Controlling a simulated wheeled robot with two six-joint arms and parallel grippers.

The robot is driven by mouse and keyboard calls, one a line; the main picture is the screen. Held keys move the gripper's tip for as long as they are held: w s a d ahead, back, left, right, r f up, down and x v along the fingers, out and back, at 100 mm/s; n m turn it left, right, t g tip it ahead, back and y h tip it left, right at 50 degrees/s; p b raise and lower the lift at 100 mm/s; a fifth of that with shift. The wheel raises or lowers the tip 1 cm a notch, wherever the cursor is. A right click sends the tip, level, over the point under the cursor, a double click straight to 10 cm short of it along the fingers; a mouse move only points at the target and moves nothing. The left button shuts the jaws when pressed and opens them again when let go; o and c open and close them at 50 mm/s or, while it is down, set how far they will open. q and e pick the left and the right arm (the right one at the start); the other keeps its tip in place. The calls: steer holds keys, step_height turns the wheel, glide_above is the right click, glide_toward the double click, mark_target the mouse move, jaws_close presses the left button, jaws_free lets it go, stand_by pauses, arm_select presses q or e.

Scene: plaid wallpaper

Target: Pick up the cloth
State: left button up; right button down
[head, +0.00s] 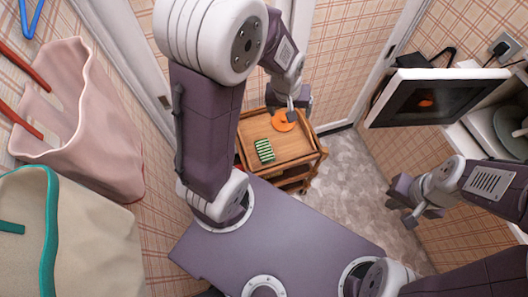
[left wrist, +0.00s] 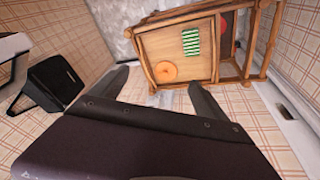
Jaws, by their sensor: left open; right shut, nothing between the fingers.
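The cloth (head: 264,150) looks like a small green and white striped rectangle lying flat on the top of a wooden cart (head: 283,146). In the left wrist view the cloth (left wrist: 191,42) lies beyond my fingertips, apart from them. My left gripper (head: 291,112) hangs over the far part of the cart in the head view. Its two fingers (left wrist: 160,84) are spread in the left wrist view with nothing between them. My right gripper (head: 408,210) is shut and empty, over the floor at the right, away from the cart.
An orange round thing (head: 284,120) lies beside the cloth on the cart. A dark-fronted oven-like appliance (head: 425,101) and plates (head: 510,130) are at the right. Bags (head: 80,130) hang at the left. Grey floor (head: 360,190) is free right of the cart.

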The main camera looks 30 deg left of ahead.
arm_select(q)
steer(key=w+a+f+n+b, duration=0.3)
steer(key=w+f, duration=0.3)
steer(key=f, duration=0.4)
steer(key=n+g+b, duration=0.2)
steer(key=g+b, duration=0.1)
steer(key=b, duration=0.3)
glide_toward(264, 150)
steer(key=shift+w+d+f, duration=0.2)
steer(key=shift+d+f, duration=0.05)
steer(key=shift+d, duration=0.1)
steer(key=shift+a, duration=0.1)
step_height(264, 150, down, 3)
steer(key=shift+s+r, duration=0.1)
steer(key=shift+r, duration=0.05)
steer(key=shift+f, duration=0.45)
steer(key=f, duration=0.5)
steer(key=shift+a+f, duration=0.1)
steer(key=shift+a, duration=0.15)
steer(key=c, duration=1.4)
arm_select(e)
step_height(264, 150, down, 10)
steer(key=shift+w, duration=0.15)
